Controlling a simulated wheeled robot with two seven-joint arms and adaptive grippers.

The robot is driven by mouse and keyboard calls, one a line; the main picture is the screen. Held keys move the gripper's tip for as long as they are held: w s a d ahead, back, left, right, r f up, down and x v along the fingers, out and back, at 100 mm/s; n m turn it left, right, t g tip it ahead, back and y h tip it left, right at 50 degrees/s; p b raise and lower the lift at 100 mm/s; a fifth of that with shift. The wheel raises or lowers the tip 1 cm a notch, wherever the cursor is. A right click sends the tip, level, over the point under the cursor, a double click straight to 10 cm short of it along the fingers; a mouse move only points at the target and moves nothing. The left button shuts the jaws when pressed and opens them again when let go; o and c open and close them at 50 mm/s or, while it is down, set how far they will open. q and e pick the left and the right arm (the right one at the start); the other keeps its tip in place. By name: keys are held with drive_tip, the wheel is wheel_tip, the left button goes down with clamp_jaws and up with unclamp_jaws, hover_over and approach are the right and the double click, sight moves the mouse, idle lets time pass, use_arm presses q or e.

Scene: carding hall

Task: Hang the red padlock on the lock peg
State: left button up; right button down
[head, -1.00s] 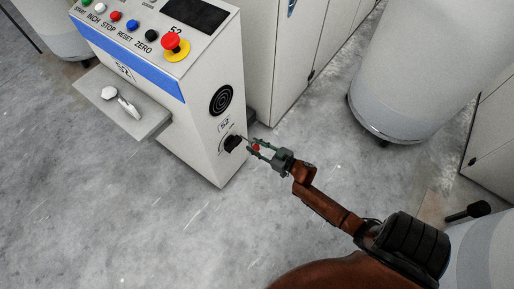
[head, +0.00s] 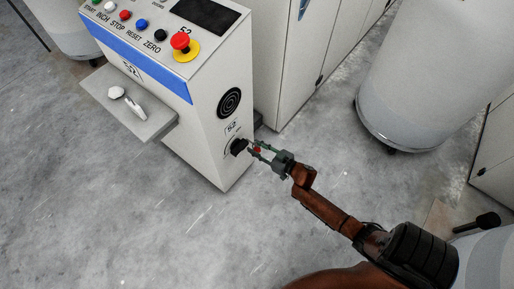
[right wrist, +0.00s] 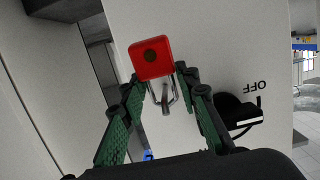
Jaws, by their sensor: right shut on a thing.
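The red padlock (right wrist: 151,58) is between the fingertips of my right gripper (right wrist: 162,82), which is shut on it. Its metal shackle (right wrist: 176,92) shows below the body in the right wrist view. A short grey metal piece (right wrist: 165,100), perhaps the lock peg, shows within the shackle's outline; I cannot tell whether the shackle is around it. In the head view, my right gripper (head: 262,151) holds the small red padlock (head: 257,149) close beside the black rotary switch (head: 238,146) on the cabinet's side. My left gripper is not in view.
The white control cabinet (head: 205,135) has a red stop button (head: 181,41) on top and a grey shelf (head: 150,130) holding small items. The switch (right wrist: 236,112) is right of the fingers in the wrist view, near "OFF". A large pale drum (head: 400,100) stands right; the floor between is clear.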

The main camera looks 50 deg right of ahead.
idle(0.3)
drive_tip(key=c, duration=1.4)
unclamp_jaws()
drive_tip(key=shift+s, duration=0.35)
drive_tip(key=v, duration=1.1)
drive_tip(key=shift+s+r, duration=0.15)
drive_tip(key=shift+r, duration=0.05)
